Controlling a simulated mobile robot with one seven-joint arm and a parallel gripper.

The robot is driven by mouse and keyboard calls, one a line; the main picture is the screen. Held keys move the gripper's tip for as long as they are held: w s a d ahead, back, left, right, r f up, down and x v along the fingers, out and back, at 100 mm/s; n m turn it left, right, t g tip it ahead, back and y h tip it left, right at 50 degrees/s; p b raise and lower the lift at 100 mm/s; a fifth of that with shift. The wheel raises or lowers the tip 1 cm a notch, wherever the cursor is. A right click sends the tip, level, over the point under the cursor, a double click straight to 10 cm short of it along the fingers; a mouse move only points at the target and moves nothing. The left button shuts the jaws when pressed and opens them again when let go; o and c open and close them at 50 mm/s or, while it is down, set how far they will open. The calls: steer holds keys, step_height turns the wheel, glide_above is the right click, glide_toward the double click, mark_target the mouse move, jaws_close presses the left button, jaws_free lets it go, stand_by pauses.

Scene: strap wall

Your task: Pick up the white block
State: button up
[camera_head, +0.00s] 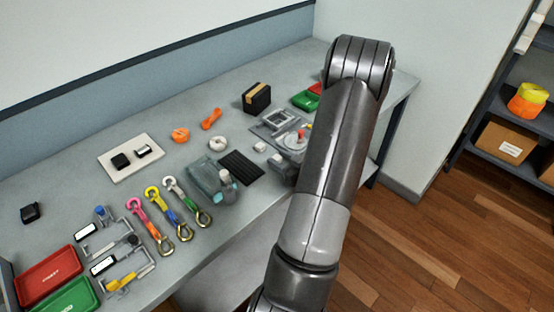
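A small white block (260,147) sits on the grey workbench (120,188), just left of my arm. A second small pale piece (276,160) lies close to it, nearer my arm; it is too small to tell its exact shape. My arm rises through the right middle of the view and covers part of the bench. My gripper is not visible, so its place relative to the white block cannot be seen.
Near the block are a black ribbed mat (241,167), a white ring (217,143), a grey fixture (275,123) and a black box (256,98). Colored straps with hooks (158,221) lie left. Red (48,276) and green trays sit front left. A shelf (490,152) stands right.

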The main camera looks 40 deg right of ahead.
steer(key=c, duration=0.8)
steer(key=shift+r, duration=0.1)
